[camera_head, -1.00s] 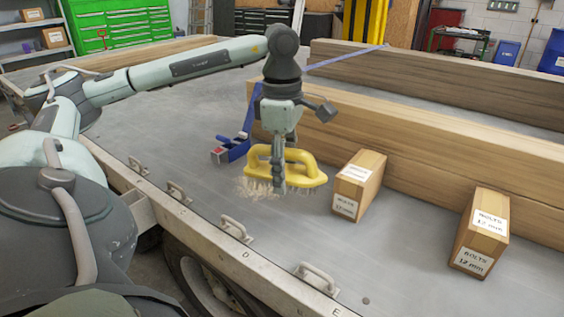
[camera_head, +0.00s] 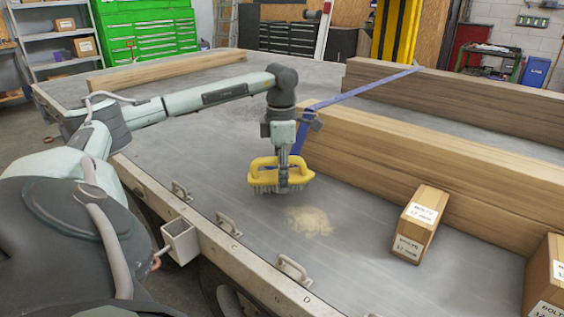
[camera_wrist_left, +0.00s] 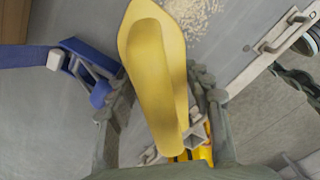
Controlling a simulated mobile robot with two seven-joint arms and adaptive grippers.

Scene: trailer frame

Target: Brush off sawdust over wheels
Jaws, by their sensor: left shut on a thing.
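My left gripper (camera_head: 283,186) is shut on the handle of a yellow brush (camera_head: 262,165), bristles pointing down. The brush is over the grey trailer bed; I cannot tell whether the bristles touch it. A pale sawdust pile (camera_head: 309,221) lies on the bed just in front and to the right of the brush, apart from it. In the left wrist view the yellow brush (camera_wrist_left: 160,75) sits between the fingers, with sawdust (camera_wrist_left: 193,14) beyond it. A dark wheel (camera_head: 230,301) shows partly below the bed's near edge. My right gripper is out of view.
Metal loops (camera_head: 228,224) line the bed's near edge. A blue strap (camera_head: 345,97) crosses the timber beams (camera_head: 460,165), its ratchet (camera_wrist_left: 90,75) showing in the left wrist view. A bolts box (camera_head: 421,222) stands to the right, another (camera_head: 546,285) at the right edge.

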